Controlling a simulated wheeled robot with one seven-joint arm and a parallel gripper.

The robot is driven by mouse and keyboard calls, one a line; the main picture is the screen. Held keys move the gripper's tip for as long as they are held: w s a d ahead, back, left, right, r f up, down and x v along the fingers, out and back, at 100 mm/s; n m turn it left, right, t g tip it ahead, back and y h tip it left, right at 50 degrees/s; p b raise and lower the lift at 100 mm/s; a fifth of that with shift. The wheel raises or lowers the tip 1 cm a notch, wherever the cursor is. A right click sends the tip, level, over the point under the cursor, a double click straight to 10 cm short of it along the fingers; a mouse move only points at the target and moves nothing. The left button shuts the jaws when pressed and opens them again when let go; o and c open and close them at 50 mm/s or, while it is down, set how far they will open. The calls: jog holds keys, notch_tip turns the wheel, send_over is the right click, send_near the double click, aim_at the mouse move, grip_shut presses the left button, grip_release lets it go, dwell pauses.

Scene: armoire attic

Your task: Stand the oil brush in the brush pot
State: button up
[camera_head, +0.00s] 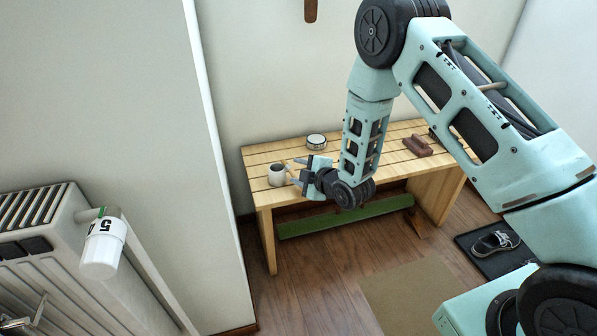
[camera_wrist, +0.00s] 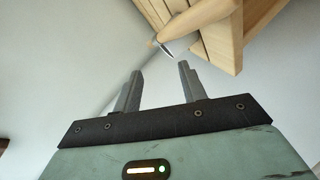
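A small white pot (camera_head: 278,175), which looks like the brush pot, stands upright near the left end of the slatted wooden bench (camera_head: 262,159). My gripper (camera_head: 297,172) is beside it on its right, above the bench top. In the wrist view my gripper (camera_wrist: 161,68) has its fingers apart with nothing between them. A tapered pale wooden piece (camera_wrist: 200,18) with a greyish end lies beyond the fingertips there; it may be the oil brush, but I cannot tell for sure. My arm hides part of the bench.
A round tin (camera_head: 316,141) stands at the back of the bench. A brown block-like brush (camera_head: 417,146) lies near its right end. A green bar (camera_head: 345,218) runs under the bench. A radiator (camera_head: 60,245) with a white valve (camera_head: 103,250) is at left. A shoe (camera_head: 495,243) rests on a dark mat.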

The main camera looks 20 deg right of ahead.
jog(key=shift+r, duration=0.15)
jog(key=p+v, duration=0.2)
jog(key=v, duration=1)
jog(key=shift+r+p, duration=0.4)
jog(key=shift+r, duration=0.05)
